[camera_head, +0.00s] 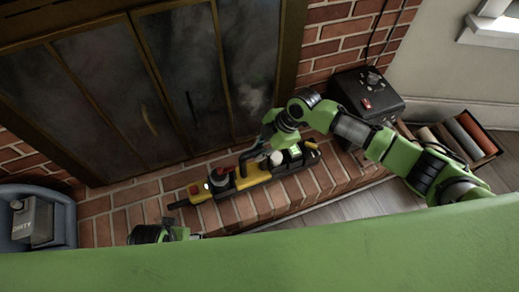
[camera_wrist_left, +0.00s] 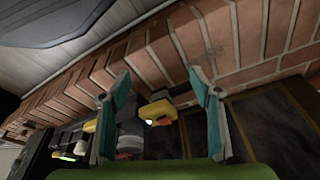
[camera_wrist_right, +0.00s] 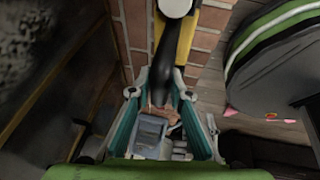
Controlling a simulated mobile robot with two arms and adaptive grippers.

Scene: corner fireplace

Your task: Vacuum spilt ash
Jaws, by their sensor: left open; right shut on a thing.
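A yellow and black handheld vacuum (camera_head: 252,178) lies along the brick hearth in front of the fireplace, its narrow dark nozzle toward the left. My right gripper (camera_head: 262,153) is over its middle and shut on its black handle, which also shows in the right wrist view (camera_wrist_right: 168,58). My left gripper (camera_head: 192,233) is low in the head view, mostly hidden by my green body. In the left wrist view its fingers (camera_wrist_left: 163,100) are apart, with the yellow nozzle end (camera_wrist_left: 157,110) beyond them. A faint grey smudge (camera_wrist_left: 208,60) on the bricks may be ash.
The fireplace's dark glass doors (camera_head: 95,85) stand behind the hearth (camera_head: 120,195). A blue bin (camera_head: 62,215) with a grey container marked DIRTY (camera_head: 32,222) is at left. A black box with a red switch (camera_head: 372,95) and a crate of rolls (camera_head: 488,143) are at right.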

